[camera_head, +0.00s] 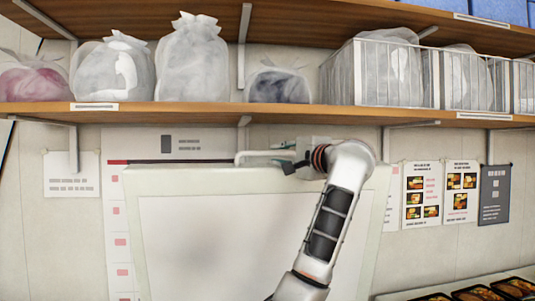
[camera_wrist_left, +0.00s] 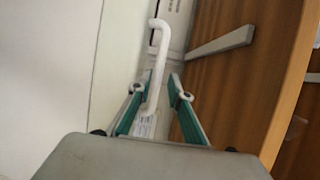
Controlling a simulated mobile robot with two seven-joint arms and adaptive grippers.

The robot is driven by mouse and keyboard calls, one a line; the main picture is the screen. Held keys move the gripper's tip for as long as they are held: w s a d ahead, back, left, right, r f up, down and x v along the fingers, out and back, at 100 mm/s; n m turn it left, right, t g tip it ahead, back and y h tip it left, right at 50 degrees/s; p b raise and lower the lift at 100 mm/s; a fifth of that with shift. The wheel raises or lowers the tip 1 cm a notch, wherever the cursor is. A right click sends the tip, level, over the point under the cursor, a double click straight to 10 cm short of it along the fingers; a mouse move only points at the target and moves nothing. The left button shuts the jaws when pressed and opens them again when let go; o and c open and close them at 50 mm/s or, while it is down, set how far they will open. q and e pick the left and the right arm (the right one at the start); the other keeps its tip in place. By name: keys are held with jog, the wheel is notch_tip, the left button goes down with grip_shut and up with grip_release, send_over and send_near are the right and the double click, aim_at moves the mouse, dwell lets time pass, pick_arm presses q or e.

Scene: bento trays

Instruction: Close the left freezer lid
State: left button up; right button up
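The freezer lid (camera_head: 245,182) stands raised in the head view as a large white panel with a pale frame. In the left wrist view the lid (camera_wrist_left: 48,60) fills the left side. A white bar handle (camera_head: 250,153) runs along its top edge; it also shows in the left wrist view (camera_wrist_left: 158,60). My left gripper (camera_head: 280,154) is at this handle. In the left wrist view its green-padded fingers (camera_wrist_left: 160,90) are apart, with the handle between them, nearer the left finger. Whether the fingers touch it is unclear. My right gripper is not in view.
A wooden shelf (camera_head: 300,115) with bagged goods (camera_head: 195,60) and a wire basket (camera_head: 385,72) runs just above the lid and gripper. Posters (camera_head: 422,195) hang on the wall to the right. Food trays (camera_head: 480,293) sit at the lower right.

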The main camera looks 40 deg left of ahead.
aim_at(266, 154)
pick_arm(q)
jog(key=p+x, duration=0.1)
jog(key=x, duration=0.5)
jog(key=shift+a+f, duration=0.1)
jog(key=shift+a, duration=0.15)
grip_shut()
